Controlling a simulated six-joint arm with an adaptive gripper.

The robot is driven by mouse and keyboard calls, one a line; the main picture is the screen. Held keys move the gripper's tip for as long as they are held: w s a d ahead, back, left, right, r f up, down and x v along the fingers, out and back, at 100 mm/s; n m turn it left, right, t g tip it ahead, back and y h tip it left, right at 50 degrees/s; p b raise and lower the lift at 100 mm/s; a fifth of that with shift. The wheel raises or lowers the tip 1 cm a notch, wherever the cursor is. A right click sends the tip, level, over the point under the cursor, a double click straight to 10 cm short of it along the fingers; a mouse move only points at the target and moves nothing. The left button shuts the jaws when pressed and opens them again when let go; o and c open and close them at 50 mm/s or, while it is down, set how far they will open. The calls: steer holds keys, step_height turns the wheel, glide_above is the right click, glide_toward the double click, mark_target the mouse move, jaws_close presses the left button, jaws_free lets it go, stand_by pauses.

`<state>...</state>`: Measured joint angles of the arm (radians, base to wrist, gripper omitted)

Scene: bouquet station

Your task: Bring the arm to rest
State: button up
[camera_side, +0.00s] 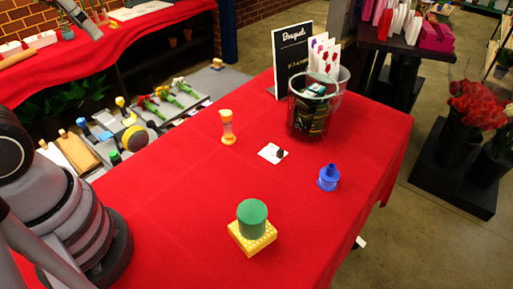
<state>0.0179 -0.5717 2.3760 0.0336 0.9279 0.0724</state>
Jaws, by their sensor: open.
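On this table a green cylinder (252,217) sits on a yellow dotted block (250,240) near the front. A blue stepped piece (328,178) stands to the right. An orange hourglass-shaped piece (227,127) stands farther back. A white card (268,152) with a dark mark or small dark object on it lies in the middle.
A clear bin (333,125) with dark packets stands at the back right, beside a black sign (290,55). A grey side surface (205,82) at the left holds flowers and tools. Red flowers (475,105) stand at the far right. The table's left front is clear.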

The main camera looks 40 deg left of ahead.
steer(key=shift+n+t, duration=0.4)
steer(key=shift+n, duration=0.2)
steer(key=s, duration=0.2)
steer(key=s+f, duration=0.1)
steer(key=shift+s+d+f, duration=0.1)
steer(key=shift+s+f, duration=0.1)
steer(key=shift+s, duration=0.2)
